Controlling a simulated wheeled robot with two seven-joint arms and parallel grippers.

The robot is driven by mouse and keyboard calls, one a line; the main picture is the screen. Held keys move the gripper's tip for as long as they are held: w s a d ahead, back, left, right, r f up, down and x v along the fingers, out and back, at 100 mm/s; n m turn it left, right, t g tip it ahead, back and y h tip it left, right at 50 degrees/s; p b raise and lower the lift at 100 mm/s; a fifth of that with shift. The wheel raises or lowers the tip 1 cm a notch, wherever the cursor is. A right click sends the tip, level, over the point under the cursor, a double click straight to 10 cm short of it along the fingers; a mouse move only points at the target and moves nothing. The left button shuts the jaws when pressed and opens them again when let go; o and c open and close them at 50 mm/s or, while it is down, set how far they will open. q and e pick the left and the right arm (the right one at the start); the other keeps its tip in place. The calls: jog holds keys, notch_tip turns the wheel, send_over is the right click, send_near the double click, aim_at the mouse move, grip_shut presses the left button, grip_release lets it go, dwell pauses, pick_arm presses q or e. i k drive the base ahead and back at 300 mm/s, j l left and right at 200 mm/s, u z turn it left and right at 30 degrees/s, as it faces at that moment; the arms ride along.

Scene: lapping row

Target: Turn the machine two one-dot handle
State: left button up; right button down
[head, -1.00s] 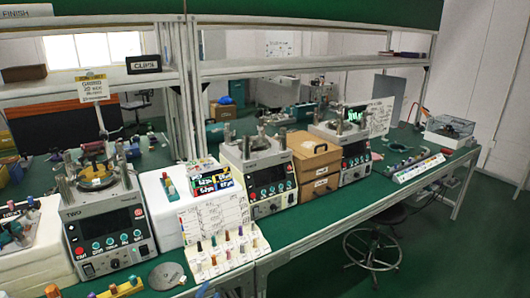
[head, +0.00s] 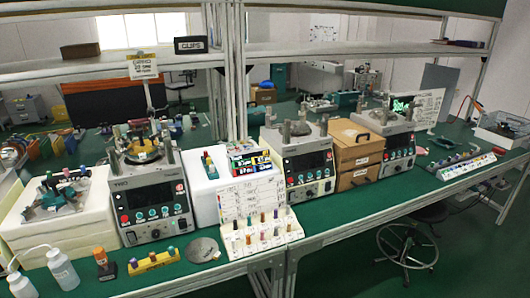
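Machine two (head: 160,222) is the grey unit at the left of the bench, with "TWO" on its front, a dark screen, a row of knobs and a red button. On its top is a round plate with a yellowish disc (head: 143,152), and several upright metal posts stand around it. A dark red and brown piece (head: 138,128) sits above the disc. Dot marks are too small to read, so I cannot tell which part is the one-dot handle. Neither of my grippers shows.
A white block (head: 206,190) stands close at machine two's right, and white foam blocks (head: 70,235) at its left. In front are a grey disc (head: 201,250), a yellow peg strip (head: 155,262) and bottles (head: 62,268). A peg rack (head: 262,232) is further right.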

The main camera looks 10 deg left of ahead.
aim_at(113, 157)
jog(key=i+j+u, duration=0.1)
jog(key=u, duration=0.95)
